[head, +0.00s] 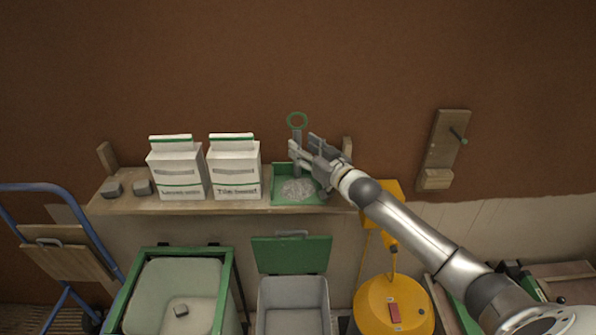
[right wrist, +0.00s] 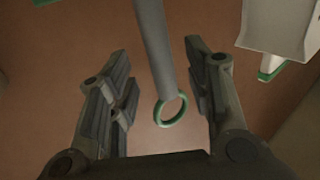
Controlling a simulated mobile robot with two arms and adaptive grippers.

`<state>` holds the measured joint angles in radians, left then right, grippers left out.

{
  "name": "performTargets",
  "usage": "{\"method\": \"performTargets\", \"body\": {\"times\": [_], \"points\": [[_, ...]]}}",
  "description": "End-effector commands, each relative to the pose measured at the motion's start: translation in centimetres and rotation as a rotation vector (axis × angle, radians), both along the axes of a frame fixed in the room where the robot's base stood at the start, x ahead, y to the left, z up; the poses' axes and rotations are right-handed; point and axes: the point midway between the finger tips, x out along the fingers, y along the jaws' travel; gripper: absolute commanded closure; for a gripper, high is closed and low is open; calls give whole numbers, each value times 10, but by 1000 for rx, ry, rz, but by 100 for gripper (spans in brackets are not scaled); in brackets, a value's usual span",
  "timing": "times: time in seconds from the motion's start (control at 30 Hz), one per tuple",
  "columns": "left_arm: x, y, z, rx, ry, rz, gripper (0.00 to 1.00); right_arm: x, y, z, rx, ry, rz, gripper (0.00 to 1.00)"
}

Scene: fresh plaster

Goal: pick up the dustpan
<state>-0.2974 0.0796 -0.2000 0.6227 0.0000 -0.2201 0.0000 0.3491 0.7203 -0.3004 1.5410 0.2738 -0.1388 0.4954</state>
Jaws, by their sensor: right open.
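The dustpan (head: 282,199) is on the wooden shelf, a green pan with grey debris in it. Its grey handle stands up and ends in a green ring (head: 297,120). My right gripper (head: 296,156) is at the handle, above the pan. In the right wrist view the grey handle (right wrist: 154,45) and green ring (right wrist: 171,110) lie between the open fingers of the right gripper (right wrist: 158,85), with gaps on both sides. My left gripper is in neither view.
Two white bags (head: 178,172) (head: 235,168) stand on the shelf (head: 140,207) left of the dustpan, with grey lumps (head: 113,189) farther left. A wooden wall bracket (head: 443,145) is at right. Below are a green-framed bin (head: 143,253), a grey bin (head: 292,299) and a yellow bucket (head: 392,307).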

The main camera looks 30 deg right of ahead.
Motion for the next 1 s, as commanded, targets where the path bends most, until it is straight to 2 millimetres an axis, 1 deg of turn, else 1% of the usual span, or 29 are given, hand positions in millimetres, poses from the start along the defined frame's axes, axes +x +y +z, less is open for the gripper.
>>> {"method": "performTargets", "body": {"times": [0.03, 0.07, 0.2, 0.3, 0.6, 0.63, 0.9, 0.97, 1.0], "points": [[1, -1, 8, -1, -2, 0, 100, 7, 2, 6, 2, 0, -1, 54], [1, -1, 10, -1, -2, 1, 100, 11, 2, 6, 2, -1, -1, 54], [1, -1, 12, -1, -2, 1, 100, 24, 4, 3, 1, 1, 0, 54], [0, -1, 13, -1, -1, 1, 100, 30, 6, 3, 1, 0, 1, 54], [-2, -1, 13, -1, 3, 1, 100, 32, 6, 1, 0, 1, 1, 54], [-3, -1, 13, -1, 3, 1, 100, 32, 6, 1, 0, 1, 1, 55], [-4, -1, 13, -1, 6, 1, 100, 32, 6, 1, 0, 1, 1, 90], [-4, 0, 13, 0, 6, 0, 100, 32, 6, 1, 0, 1, 1, 98], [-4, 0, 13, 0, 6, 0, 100, 32, 6, 1, 0, 1, 1, 100]]}}
